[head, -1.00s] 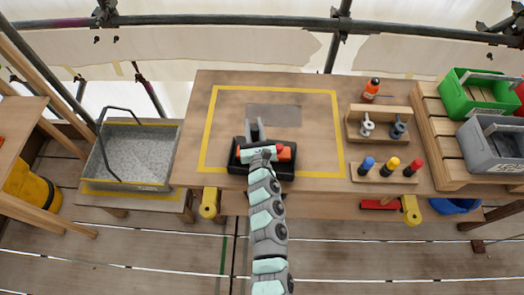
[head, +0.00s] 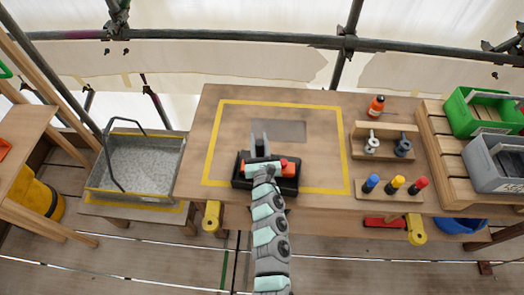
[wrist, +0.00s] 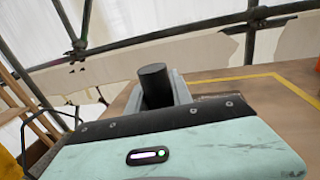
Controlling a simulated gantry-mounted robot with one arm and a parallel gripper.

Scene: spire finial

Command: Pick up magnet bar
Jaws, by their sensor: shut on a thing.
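My gripper (head: 260,144) is over the black tray (head: 240,183) at the front of the workbench, with its grey fingers pointing to the back. In the wrist view the fingers are shut on a dark, round-ended cylinder (wrist: 154,84), which looks like the magnet bar. Only its end shows above the mint gripper body; the rest is hidden. In the head view I cannot make the bar out between the fingers. Orange-red pieces (head: 288,168) show in the tray beside my wrist.
A yellow taped square (head: 347,150) surrounds a grey patch (head: 280,131) on the bench. To the right stand a wooden rack (head: 358,150) with two fittings, a block with coloured-top pegs (head: 388,196) and an orange bottle (head: 376,106). A grey metal tray (head: 140,165) is left.

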